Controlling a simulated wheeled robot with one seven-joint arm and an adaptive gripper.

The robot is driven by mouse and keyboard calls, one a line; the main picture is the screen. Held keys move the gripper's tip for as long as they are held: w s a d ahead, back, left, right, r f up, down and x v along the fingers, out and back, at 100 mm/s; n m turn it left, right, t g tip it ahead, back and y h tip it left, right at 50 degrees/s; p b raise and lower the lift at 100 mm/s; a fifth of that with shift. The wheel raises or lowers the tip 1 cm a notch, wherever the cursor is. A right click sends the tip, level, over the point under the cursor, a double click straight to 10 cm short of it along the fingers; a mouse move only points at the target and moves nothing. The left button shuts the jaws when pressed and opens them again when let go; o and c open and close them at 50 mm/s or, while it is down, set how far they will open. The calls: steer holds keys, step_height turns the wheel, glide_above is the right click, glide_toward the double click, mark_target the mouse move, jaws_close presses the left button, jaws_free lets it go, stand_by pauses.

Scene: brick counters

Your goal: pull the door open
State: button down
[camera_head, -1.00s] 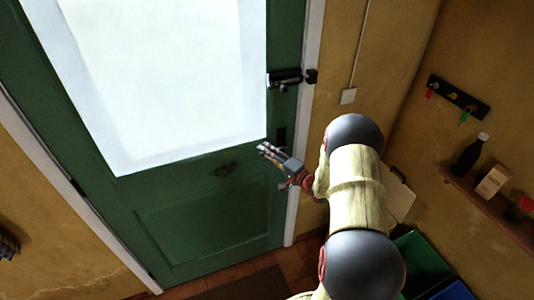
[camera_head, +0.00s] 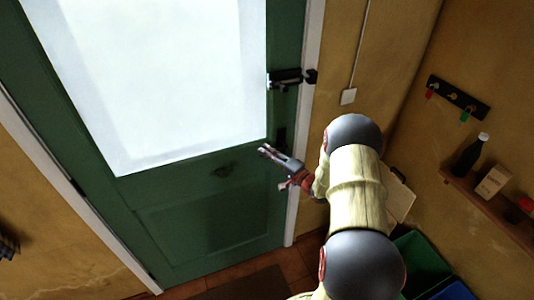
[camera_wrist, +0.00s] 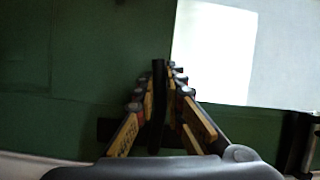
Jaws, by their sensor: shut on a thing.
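The green door (camera_head: 200,230) with a large white glass pane (camera_head: 160,80) stands in its white frame and looks shut. My gripper (camera_head: 265,150) is at the door's right side, just below and left of the dark handle plate (camera_head: 281,137). In the wrist view my gripper's yellow and black fingers (camera_wrist: 165,85) close on a dark, narrow bar, the door handle (camera_wrist: 158,95), which runs between them. The green door panel (camera_wrist: 80,60) fills the background there. The fingers hide much of the handle in the head view.
A black bolt (camera_head: 286,78) sits on the door's right edge above the handle. A key rack (camera_head: 458,99) and a shelf (camera_head: 490,210) with a dark bottle (camera_head: 470,155) are on the right wall. Green and blue bins (camera_head: 420,255) stand below. A dark mat (camera_head: 245,285) lies before the door.

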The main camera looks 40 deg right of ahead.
steer(key=shift+f, duration=0.1)
stand_by(0.3)
steer(key=f+n+g+b, duration=0.1)
steer(key=n+b, duration=0.1)
steer(key=b, duration=0.2)
steer(key=d+f+n+h+b, duration=0.1)
steer(key=f+n+b, duration=0.1)
steer(key=b, duration=0.3)
steer(key=f+n+g+b, duration=0.1)
steer(key=f+n+b, duration=0.1)
steer(key=b, duration=0.3)
steer(key=shift+s+d+g, duration=0.2)
steer(key=shift+d+g, duration=0.1)
steer(key=shift+d, duration=0.1)
steer(key=shift+b, duration=0.3)
